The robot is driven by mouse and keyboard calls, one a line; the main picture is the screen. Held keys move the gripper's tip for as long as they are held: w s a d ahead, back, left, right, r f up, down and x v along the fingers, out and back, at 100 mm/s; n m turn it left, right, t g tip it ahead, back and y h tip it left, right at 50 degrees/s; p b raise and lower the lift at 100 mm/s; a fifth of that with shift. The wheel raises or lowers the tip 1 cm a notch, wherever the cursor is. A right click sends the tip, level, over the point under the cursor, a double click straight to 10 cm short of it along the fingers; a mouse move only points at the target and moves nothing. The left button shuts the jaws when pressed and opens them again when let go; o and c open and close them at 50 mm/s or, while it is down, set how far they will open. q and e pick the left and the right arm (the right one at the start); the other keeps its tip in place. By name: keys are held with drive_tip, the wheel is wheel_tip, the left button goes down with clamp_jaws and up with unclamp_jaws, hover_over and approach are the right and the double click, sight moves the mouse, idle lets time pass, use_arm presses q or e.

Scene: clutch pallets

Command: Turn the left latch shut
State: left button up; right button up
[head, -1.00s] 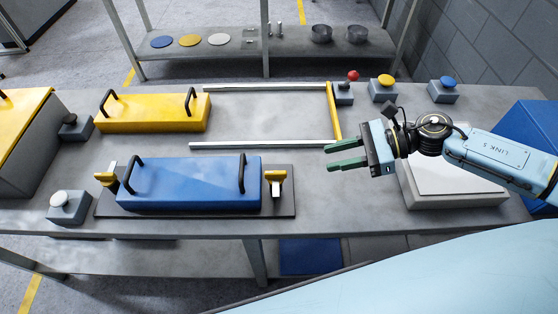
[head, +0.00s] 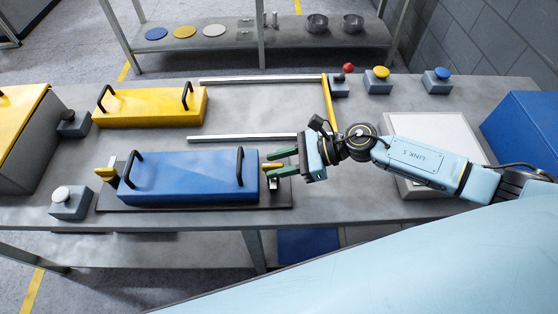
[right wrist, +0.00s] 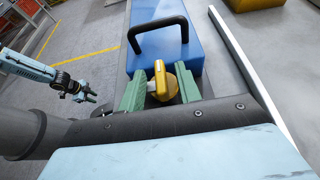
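The blue pallet (head: 190,178) with two black handles lies on a dark base plate (head: 150,208). The left latch (head: 104,173), with a yellow handle on a metal post, stands at its left end; no gripper is near it. The right latch (head: 272,167) is at the right end. My right gripper (head: 284,163) is there with its green fingers open. In the right wrist view the yellow latch (right wrist: 162,86) sits between the two fingers, with gaps beside it. My left gripper (right wrist: 88,95) shows small at the left of that view, away from the pallet; its fingers are unclear.
A yellow pallet (head: 150,107) lies behind the blue one. Metal rails (head: 262,79) and a yellow bar (head: 328,103) are at the back. A grey button box (head: 70,203) stands at front left, close to the left latch. A white-topped box (head: 435,145) lies under my right arm.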

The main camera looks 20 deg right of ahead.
clamp_jaws()
idle(0.3)
